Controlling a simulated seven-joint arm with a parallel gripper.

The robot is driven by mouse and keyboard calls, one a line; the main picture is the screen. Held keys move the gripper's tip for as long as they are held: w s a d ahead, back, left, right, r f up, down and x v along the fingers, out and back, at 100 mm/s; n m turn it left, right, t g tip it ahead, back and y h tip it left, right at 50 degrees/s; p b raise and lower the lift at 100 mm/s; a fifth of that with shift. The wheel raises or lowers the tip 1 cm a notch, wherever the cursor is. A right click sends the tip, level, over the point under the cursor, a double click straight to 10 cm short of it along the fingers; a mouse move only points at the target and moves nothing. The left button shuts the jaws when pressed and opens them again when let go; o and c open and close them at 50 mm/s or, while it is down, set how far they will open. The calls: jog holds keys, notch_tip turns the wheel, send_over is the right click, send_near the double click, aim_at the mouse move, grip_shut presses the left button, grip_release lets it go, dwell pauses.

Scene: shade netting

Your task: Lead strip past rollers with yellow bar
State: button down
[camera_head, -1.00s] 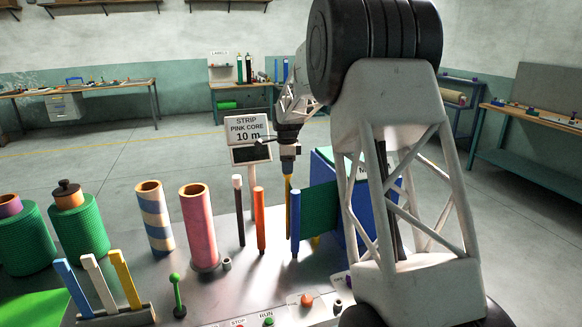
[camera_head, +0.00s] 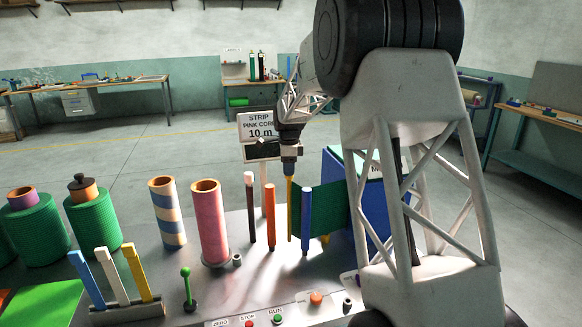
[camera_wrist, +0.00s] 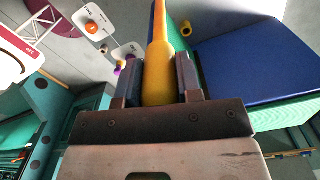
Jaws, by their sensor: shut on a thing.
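My gripper (camera_head: 289,163) is shut on a yellow bar (camera_head: 290,210), which hangs down nearly upright. The wrist view shows the yellow bar (camera_wrist: 158,70) between the two fingers (camera_wrist: 159,80). In the head view the bar stands between an orange roller (camera_head: 270,213) on its left and a blue roller (camera_head: 306,222) on its right, with narrow gaps. A dark roller with a white top (camera_head: 250,208) is further left. The green strip (camera_head: 331,208) runs from the blue roller toward the blue box. Whether the bar touches the strip is unclear. My arm hides part of the box.
A pink core (camera_head: 210,225) and a striped core (camera_head: 166,215) stand left of the rollers. A rack (camera_head: 125,312) holds blue, white and yellow bars. Green rolls (camera_head: 93,222) stand far left. A sign (camera_head: 260,128) rises behind; buttons (camera_head: 278,319) line the front edge.

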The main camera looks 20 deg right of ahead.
jog(key=s+a, duration=0.1)
jog(key=a, duration=2)
jog(key=shift+s, duration=0.35)
dwell(2.2)
jog(key=shift+a, duration=0.1)
jog(key=shift+d+n, duration=0.2)
jog(key=shift+n, duration=0.1)
dwell(0.4)
